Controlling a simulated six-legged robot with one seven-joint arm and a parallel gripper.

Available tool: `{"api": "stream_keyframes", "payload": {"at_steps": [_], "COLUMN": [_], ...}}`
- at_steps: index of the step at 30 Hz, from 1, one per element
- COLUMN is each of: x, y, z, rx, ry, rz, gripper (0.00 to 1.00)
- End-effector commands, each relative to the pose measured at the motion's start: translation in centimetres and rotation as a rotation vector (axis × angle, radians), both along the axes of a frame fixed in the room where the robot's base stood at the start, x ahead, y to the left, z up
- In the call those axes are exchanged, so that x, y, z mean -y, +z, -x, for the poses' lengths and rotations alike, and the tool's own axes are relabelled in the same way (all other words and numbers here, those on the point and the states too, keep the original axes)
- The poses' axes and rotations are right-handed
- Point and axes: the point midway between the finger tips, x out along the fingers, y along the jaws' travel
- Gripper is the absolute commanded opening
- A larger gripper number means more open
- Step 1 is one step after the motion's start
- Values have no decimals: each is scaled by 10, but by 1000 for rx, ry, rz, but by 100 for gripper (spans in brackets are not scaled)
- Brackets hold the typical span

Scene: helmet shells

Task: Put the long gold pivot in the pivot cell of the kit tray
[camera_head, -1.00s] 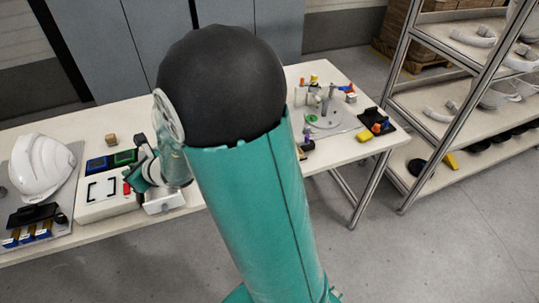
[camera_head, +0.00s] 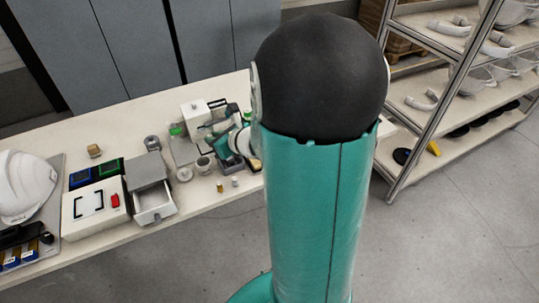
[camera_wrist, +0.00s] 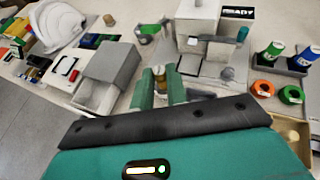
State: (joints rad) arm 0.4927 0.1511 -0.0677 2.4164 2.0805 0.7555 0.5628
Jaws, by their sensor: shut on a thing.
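My gripper (camera_wrist: 163,92) is shut on a small gold piece (camera_wrist: 159,73), which shows upright between the green fingers in the wrist view; it looks like the long gold pivot. Its lower part is hidden by the fingers and palm. In the head view my gripper (camera_head: 222,142) is above the table, right of the grey drawer box, and the gold piece cannot be made out. A tan compartmented tray (camera_wrist: 294,132) is partly visible at the lower right of the wrist view; I cannot tell whether it is the kit tray, and no pivot cell can be identified.
The grey drawer box (camera_head: 146,172) has its drawer (camera_head: 154,207) pulled open. A white control box (camera_head: 97,205) and white helmet (camera_head: 26,186) stand left. Small pieces (camera_head: 219,187) lie near the front edge.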

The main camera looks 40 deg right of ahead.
Motion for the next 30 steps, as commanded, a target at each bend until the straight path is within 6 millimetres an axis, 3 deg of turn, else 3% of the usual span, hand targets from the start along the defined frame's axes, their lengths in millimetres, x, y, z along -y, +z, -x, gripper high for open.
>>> {"api": "stream_keyframes", "payload": {"at_steps": [1,6,12,16,19,22,30], "x": [28,94,137,146,148,149,154], "y": [3,7,7,7,6,2,-24], "z": [19,89,172,207,218,213,156], "rx": [2,2,1,1,0,0,-2], "ry": [-34,-112,-190,-220,-229,-229,-228], "rz": [1,-2,-4,-4,-5,-6,-8], "gripper": [0,0,0,0,0,0,0]}}
